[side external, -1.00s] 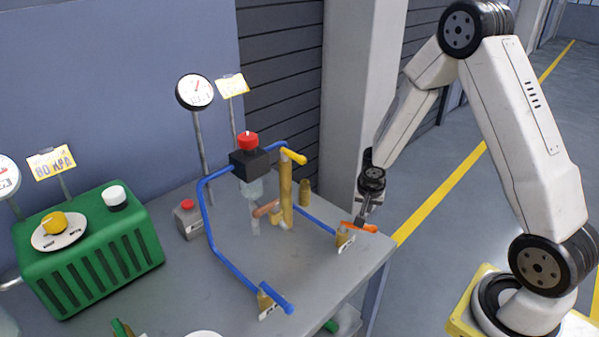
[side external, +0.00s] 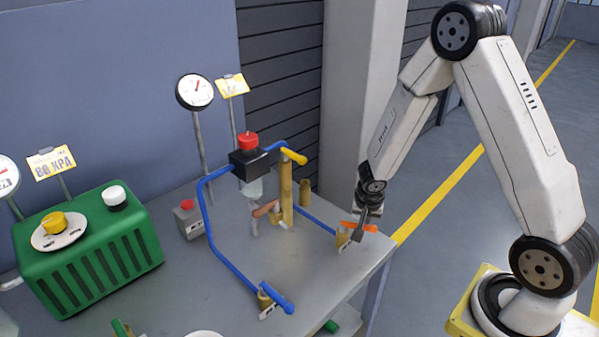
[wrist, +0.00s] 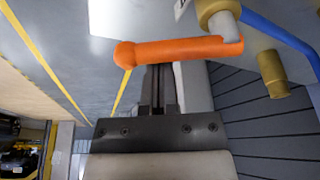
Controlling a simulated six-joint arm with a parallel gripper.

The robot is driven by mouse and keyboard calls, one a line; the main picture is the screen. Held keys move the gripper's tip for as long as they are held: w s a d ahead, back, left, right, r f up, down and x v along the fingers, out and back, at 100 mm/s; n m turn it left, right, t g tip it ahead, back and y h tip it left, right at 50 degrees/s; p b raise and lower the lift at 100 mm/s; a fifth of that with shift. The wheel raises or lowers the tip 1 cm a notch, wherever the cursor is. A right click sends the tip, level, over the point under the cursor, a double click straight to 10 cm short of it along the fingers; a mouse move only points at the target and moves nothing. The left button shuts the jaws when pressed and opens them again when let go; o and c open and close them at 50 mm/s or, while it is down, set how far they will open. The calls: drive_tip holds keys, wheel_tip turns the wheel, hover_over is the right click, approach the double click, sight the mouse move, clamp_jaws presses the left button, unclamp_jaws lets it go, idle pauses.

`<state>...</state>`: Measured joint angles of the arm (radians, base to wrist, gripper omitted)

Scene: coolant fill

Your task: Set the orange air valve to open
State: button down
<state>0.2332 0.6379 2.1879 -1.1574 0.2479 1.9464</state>
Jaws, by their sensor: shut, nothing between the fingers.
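The orange air valve handle (side external: 372,228) sits on a brass fitting (side external: 342,237) near the right front corner of the bench, at the end of a blue pipe. In the wrist view the orange handle (wrist: 175,51) lies almost level across the picture, its rounded end to the left and its pivot at the brass fitting on the right. My gripper (side external: 359,236) is shut and empty, pointing down at the handle. In the wrist view the shut fingers (wrist: 158,82) reach up to the handle's lower edge; their tips are hidden there. I cannot tell whether they touch it.
Left of the valve stand blue pipes (side external: 207,222), a brass column (side external: 285,195) and a black block with a red knob (side external: 248,141). Another blue handle (side external: 277,299) is at the bench front. A green unit (side external: 90,255) stands at left.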

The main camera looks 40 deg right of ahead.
sight(366, 229)
drive_tip(key=shift+s+a+m+g, duration=0.3)
drive_tip(key=shift+a+m, duration=0.05)
drive_tip(key=shift+m, duration=0.55)
drive_tip(key=shift+s+a+m, duration=0.15)
drive_tip(key=shift+m, duration=0.25)
drive_tip(key=shift+s+a+m+g, duration=0.2)
drive_tip(key=shift+a+m+g, duration=0.15)
drive_tip(key=shift+m, duration=0.5)
drive_tip(key=shift+s+a+m+g, duration=0.15)
drive_tip(key=shift+a+m+g, duration=0.2)
drive_tip(key=shift+m, duration=0.5)
drive_tip(key=shift+d, duration=0.15)
drive_tip(key=shift+d+f, duration=0.2)
drive_tip(key=shift+d, duration=0.35)
drive_tip(key=d, duration=0.2)
drive_tip(key=shift+d+f, duration=0.25)
drive_tip(key=shift+d, duration=0.05)
drive_tip(key=shift+a+v, duration=0.15)
drive_tip(key=shift+v, duration=2.4)
drive_tip(key=shift+a+v, duration=0.1)
drive_tip(key=shift+v, duration=2.4)
drive_tip(key=shift+s, duration=0.15)
